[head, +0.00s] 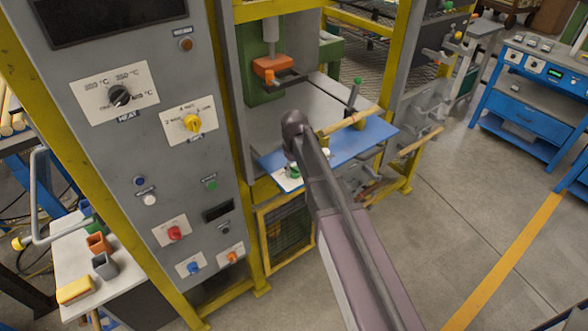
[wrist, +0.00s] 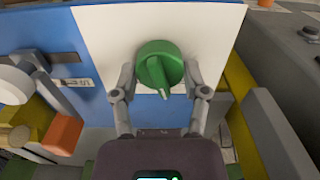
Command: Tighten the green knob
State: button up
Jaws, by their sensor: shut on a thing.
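The green knob (wrist: 157,66) is round with a raised grip bar across it, and it sits on a white plate (wrist: 103,50) on a blue panel (wrist: 35,28) in the wrist view. My gripper (wrist: 160,73) has one finger on each side of the knob and is shut on it. The finger pads meet the knob's lower left and lower right edges. In the head view, my arm hides most of the knob and the gripper; the blue panel (head: 378,135) shows behind the arm.
A grey control cabinet with a black knob (head: 119,96), a yellow knob (head: 192,123) and a red knob (head: 174,232) stands to the left. A wooden dowel (head: 350,121) lies above the blue panel. An orange block (wrist: 62,135) is at the lower left in the wrist view. Floor at right is clear.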

jog(key=m, duration=0.6)
jog(key=shift+d, duration=0.1)
jog(key=m, duration=0.6)
jog(key=shift+s+d, duration=0.1)
dwell(0.4)
jog(key=o, duration=1.1)
jog(key=shift+o, duration=0.2)
jog(key=shift+n, duration=0.3)
